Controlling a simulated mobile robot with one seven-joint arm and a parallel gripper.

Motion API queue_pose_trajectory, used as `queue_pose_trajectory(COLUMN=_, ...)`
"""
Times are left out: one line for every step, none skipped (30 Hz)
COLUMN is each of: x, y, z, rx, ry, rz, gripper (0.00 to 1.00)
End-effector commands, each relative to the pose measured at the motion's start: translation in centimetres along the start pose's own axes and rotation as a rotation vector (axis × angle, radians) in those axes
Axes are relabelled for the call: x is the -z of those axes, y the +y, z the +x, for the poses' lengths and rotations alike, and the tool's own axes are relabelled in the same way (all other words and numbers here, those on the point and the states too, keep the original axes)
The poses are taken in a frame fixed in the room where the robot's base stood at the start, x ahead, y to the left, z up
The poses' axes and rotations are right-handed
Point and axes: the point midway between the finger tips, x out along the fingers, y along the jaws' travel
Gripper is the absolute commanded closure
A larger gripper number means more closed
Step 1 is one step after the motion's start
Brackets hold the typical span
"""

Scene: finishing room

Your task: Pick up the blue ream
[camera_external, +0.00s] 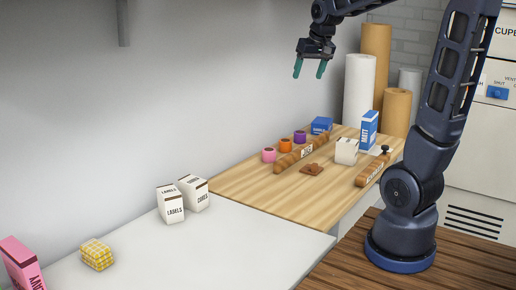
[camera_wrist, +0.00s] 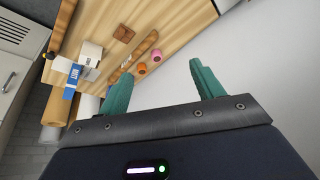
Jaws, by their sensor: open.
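My gripper (camera_external: 309,73) is open and empty, fingers pointing down, well above the table's back. Its two green fingers also show in the wrist view (camera_wrist: 160,85). I cannot make out the low blue pack in the wrist view; the gripper body may hide it.
A white box (camera_external: 346,151) stands in the middle. Tall paper rolls (camera_external: 358,90) rise behind. The white table (camera_external: 230,250) is mostly clear.

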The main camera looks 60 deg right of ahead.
Motion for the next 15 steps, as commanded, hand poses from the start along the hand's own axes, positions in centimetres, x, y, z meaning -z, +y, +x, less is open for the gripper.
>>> queue_pose_trajectory(x=1.6, y=1.2, z=0.9, rx=-0.014, ry=-0.003, rz=0.038, gripper=0.34)
queue_pose_trajectory(x=2.5, y=1.9, z=1.3, rx=-0.022, ry=-0.003, rz=0.061, gripper=0.34)
queue_pose_trajectory(x=3.7, y=2.8, z=1.9, rx=-0.032, ry=-0.001, rz=0.09, gripper=0.34)
queue_pose_trajectory(x=4.6, y=3.6, z=2.4, rx=-0.04, ry=0.0, rz=0.112, gripper=0.34)
queue_pose_trajectory(x=5.5, y=4.3, z=2.8, rx=-0.048, ry=0.001, rz=0.133, gripper=0.34)
queue_pose_trajectory(x=6.5, y=5.5, z=3.5, rx=-0.059, ry=0.001, rz=0.163, gripper=0.34)
queue_pose_trajectory(x=7.4, y=6.3, z=4.0, rx=-0.067, ry=0.003, rz=0.185, gripper=0.34)
queue_pose_trajectory(x=8.2, y=7.2, z=4.5, rx=-0.076, ry=0.004, rz=0.206, gripper=0.34)
queue_pose_trajectory(x=9.2, y=8.4, z=5.2, rx=-0.087, ry=0.006, rz=0.235, gripper=0.34)
queue_pose_trajectory(x=9.9, y=9.3, z=5.7, rx=-0.096, ry=0.008, rz=0.255, gripper=0.34)
queue_pose_trajectory(x=10.7, y=10.3, z=6.2, rx=-0.105, ry=0.009, rz=0.277, gripper=0.34)
queue_pose_trajectory(x=11.6, y=11.6, z=7.0, rx=-0.117, ry=0.01, rz=0.305, gripper=0.34)
queue_pose_trajectory(x=12.3, y=12.6, z=7.5, rx=-0.126, ry=0.011, rz=0.326, gripper=0.34)
queue_pose_trajectory(x=12.9, y=13.7, z=8.1, rx=-0.136, ry=0.014, rz=0.347, gripper=0.34)
queue_pose_trajectory(x=13.7, y=15.1, z=8.8, rx=-0.148, ry=0.016, rz=0.375, gripper=0.34)
